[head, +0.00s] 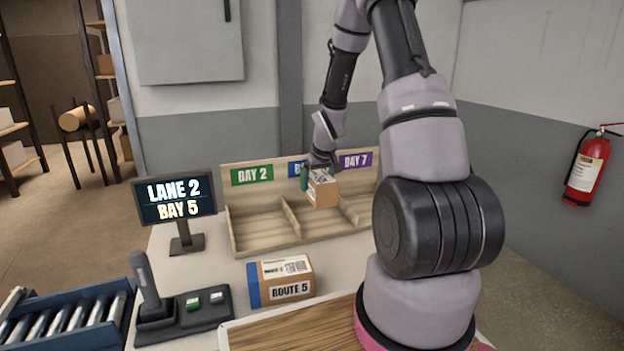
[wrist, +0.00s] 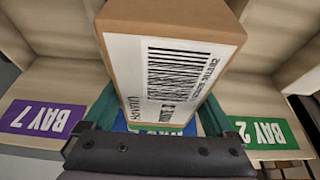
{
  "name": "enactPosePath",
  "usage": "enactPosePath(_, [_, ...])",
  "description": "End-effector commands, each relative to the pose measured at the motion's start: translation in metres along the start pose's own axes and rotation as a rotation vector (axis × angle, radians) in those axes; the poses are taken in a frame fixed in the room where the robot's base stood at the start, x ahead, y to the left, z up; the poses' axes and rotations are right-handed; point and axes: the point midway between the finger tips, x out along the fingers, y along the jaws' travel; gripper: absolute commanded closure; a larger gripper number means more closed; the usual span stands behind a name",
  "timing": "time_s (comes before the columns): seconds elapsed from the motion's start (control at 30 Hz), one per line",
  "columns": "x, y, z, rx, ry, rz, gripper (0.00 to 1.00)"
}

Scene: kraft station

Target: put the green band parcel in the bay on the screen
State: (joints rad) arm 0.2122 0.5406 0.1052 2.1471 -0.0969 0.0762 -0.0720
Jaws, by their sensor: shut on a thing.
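My gripper (head: 318,168) is shut on a brown cardboard parcel (head: 323,191) with a white barcode label. The parcel also fills the middle of the wrist view (wrist: 205,22), between the two fingers (wrist: 157,112). It is held in front of and above the middle compartment of the wooden bay rack (head: 262,237), apparently clear of its floor. The screen (head: 174,200) reads LANE 2, BAY 5. The middle bay's blue sign (head: 295,169) is mostly hidden behind the gripper.
The green BAY 2 sign (head: 252,174) is on the left, the purple BAY 7 sign (head: 356,160) on the right. A blue-banded ROUTE 5 parcel (head: 281,281) lies before the rack. Low dividers separate the bays.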

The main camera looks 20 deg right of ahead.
Motion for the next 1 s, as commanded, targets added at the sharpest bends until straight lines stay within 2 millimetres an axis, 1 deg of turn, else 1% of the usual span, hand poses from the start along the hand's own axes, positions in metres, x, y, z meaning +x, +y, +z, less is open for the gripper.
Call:
enactPosePath(0.17, [0.008,0.000,0.003,0.000,-0.001,0.000,1.00])
enactPosePath(0.5, [0.042,0.000,0.018,0.000,-0.002,0.000,1.00])
enactPosePath(0.63, [0.053,0.000,0.022,0.000,-0.001,0.000,1.00])
enactPosePath(0.8, [0.060,0.000,0.025,0.000,0.000,0.000,1.00])
enactPosePath(1.0, [0.063,0.000,0.026,0.000,0.001,0.000,1.00])
